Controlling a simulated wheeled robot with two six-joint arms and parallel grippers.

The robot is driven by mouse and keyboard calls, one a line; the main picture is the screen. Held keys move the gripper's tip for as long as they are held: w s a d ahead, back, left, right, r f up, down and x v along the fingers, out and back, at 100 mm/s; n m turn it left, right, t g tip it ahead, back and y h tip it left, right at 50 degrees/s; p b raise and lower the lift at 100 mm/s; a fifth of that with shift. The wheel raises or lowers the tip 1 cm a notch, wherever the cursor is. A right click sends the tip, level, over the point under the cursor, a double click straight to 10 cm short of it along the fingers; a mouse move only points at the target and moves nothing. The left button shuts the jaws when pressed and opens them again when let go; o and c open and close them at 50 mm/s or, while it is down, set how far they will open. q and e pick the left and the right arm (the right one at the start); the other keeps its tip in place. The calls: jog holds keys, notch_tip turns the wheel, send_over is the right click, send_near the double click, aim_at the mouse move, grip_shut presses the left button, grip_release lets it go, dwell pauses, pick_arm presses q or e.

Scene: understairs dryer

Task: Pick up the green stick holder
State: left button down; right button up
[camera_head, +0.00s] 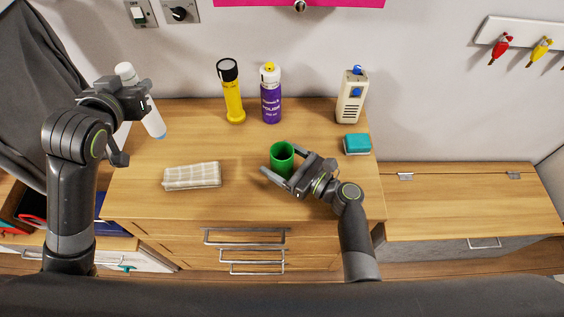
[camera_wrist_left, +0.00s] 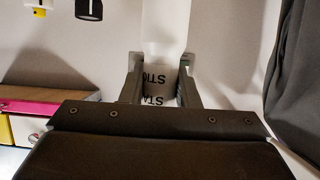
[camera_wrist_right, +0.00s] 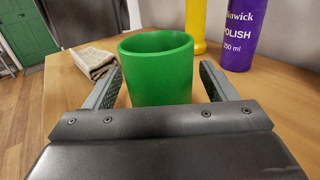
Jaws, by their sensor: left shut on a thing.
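The green stick holder (camera_head: 281,160) is an open-topped green cup standing upright on the wooden dresser top. My right gripper (camera_head: 282,177) is open, with its two fingers on either side of the cup's near part. In the right wrist view the green holder (camera_wrist_right: 157,72) stands between the spread fingers (camera_wrist_right: 160,90), with a gap showing at the right finger. My left gripper (camera_head: 140,97) is shut on a white bottle (camera_head: 152,117) at the left of the dresser. The white bottle (camera_wrist_left: 165,35) also shows between the fingers in the left wrist view.
A folded checked cloth (camera_head: 192,176) lies left of the holder. A yellow torch (camera_head: 231,92), a purple polish can (camera_head: 271,94) and a beige device (camera_head: 350,97) stand along the back. A teal box (camera_head: 357,144) sits at the right. The front middle of the top is clear.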

aim_at(292, 158)
jog(key=c, duration=1.1)
jog(key=shift+r, duration=0.15)
jog(key=shift+r, duration=0.65)
notch_tip(292, 158, up, 2)
jog(key=shift+d+r, duration=0.1)
jog(key=v, duration=1.8)
jog(key=shift+s, duration=0.1)
pick_arm(q)
jog(key=shift+f, duration=0.1)
